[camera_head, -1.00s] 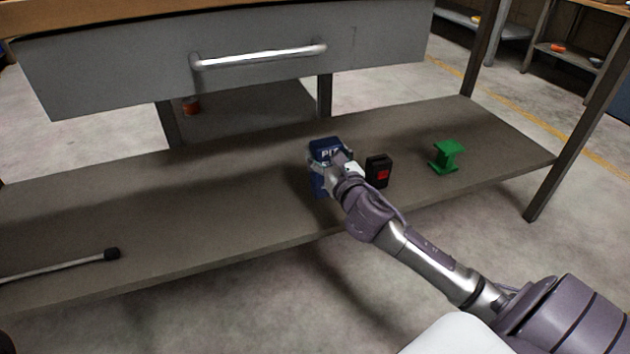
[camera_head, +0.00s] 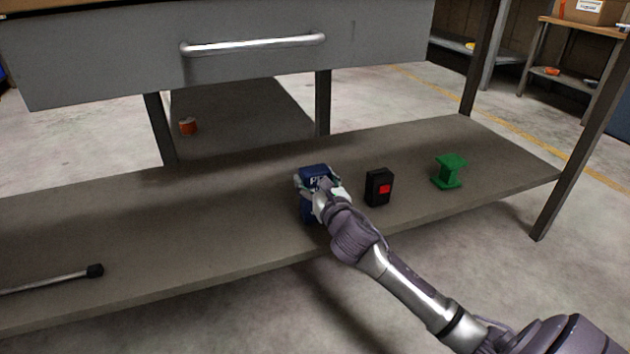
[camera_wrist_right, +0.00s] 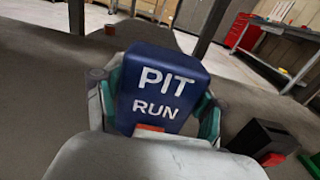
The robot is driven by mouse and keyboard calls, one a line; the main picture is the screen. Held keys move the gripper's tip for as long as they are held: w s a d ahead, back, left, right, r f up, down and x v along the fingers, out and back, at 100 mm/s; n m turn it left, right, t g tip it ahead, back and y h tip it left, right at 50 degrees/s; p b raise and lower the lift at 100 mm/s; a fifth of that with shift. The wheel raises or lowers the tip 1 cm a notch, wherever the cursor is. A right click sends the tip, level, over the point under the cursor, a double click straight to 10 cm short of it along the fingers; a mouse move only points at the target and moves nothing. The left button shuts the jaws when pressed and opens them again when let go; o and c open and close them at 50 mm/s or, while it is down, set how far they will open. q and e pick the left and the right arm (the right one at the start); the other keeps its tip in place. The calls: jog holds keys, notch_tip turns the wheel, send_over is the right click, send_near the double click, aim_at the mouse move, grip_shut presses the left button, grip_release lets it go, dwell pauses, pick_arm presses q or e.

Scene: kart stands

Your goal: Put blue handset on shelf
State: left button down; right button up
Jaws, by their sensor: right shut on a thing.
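The blue handset (camera_head: 316,174) is a dark blue block. White lettering reading PIT RUN shows on it in the right wrist view (camera_wrist_right: 163,88). My right gripper (camera_head: 320,188) is shut on it, with a finger on each side. The handset is upright at the grey-brown lower shelf (camera_head: 200,222) of the workbench, near its front edge. I cannot tell whether its base touches the shelf, because the gripper and wrist hide part of it. My left gripper is not in view.
Right of the handset stand a black box with a red patch (camera_head: 379,187) and a green spool-like part (camera_head: 448,171). A drawer (camera_head: 230,50) overhangs. The shelf between bar and handset is clear.

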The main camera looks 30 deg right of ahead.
jog(key=o, duration=1.4)
jog(key=shift+c, duration=0.2)
